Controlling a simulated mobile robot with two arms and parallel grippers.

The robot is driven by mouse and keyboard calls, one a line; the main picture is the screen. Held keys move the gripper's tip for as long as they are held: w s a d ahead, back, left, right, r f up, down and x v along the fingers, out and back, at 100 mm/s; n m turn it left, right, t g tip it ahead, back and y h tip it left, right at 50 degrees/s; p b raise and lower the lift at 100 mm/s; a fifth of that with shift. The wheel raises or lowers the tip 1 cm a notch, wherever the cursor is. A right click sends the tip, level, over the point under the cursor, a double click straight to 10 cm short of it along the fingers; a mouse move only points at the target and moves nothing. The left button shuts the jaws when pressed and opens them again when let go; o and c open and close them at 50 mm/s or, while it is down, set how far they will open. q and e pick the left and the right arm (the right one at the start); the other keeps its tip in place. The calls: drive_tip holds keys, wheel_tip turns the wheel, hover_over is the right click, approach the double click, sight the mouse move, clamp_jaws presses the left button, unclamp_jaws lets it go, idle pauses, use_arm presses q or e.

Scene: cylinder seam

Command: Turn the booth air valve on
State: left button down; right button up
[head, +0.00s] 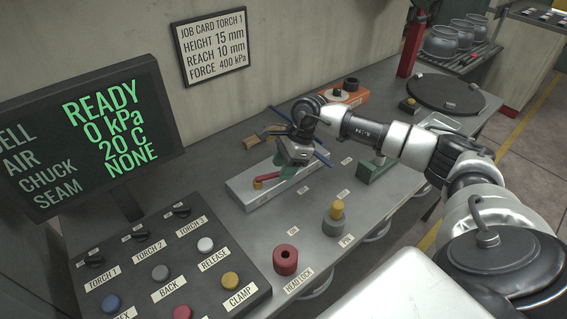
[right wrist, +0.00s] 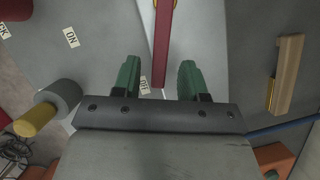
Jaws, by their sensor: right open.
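The booth air valve has a red lever (right wrist: 162,45) with a yellowish pivot, on a pale grey plate. In the head view the lever (head: 267,178) lies on a long grey block (head: 240,188), partly hidden by my gripper. My right gripper (head: 287,168) is over the block; its green fingers are open. In the right wrist view the lever's free end lies between the fingertips of the gripper (right wrist: 159,80), with a gap on each side. The lever end is beside the OFF label (right wrist: 144,85). The ON label (right wrist: 71,37) is to the left.
A screen (head: 95,130) reads READY, 0 kPa, 20 C, NONE. A button panel (head: 205,280) stands front left. A black disc (head: 446,92) is at the far right.

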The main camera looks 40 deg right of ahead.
drive_tip(key=shift+f, duration=0.15)
drive_tip(key=shift+c, duration=0.3)
clamp_jaws()
